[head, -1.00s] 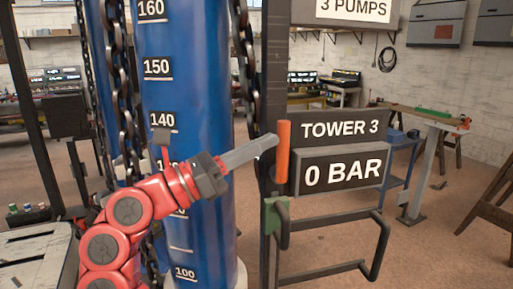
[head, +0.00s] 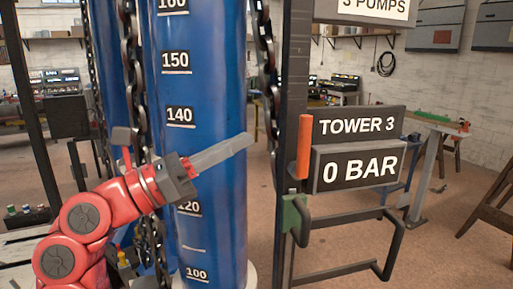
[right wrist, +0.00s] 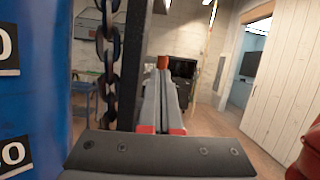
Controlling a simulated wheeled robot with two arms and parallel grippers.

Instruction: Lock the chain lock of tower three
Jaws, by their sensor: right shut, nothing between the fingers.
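The tower three sign (head: 356,126) stands above a 0 BAR display (head: 357,168). An upright orange handle (head: 304,147) is on the dark post (head: 291,80) left of the signs; its top shows beyond my fingers in the right wrist view (right wrist: 163,62). A green part (head: 290,213) sits lower on that post, beside a grey bar handle. A dark chain (head: 264,45) hangs between the post and the blue tower (head: 205,90). My right gripper (head: 245,138) is shut and empty, in front of the tower and left of the orange handle. I cannot tell which part is the chain lock. My left gripper is not in view.
Another chain (head: 137,85) hangs left of the blue tower; a chain also shows in the right wrist view (right wrist: 109,70). A grey bar frame (head: 385,245) juts out below the display.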

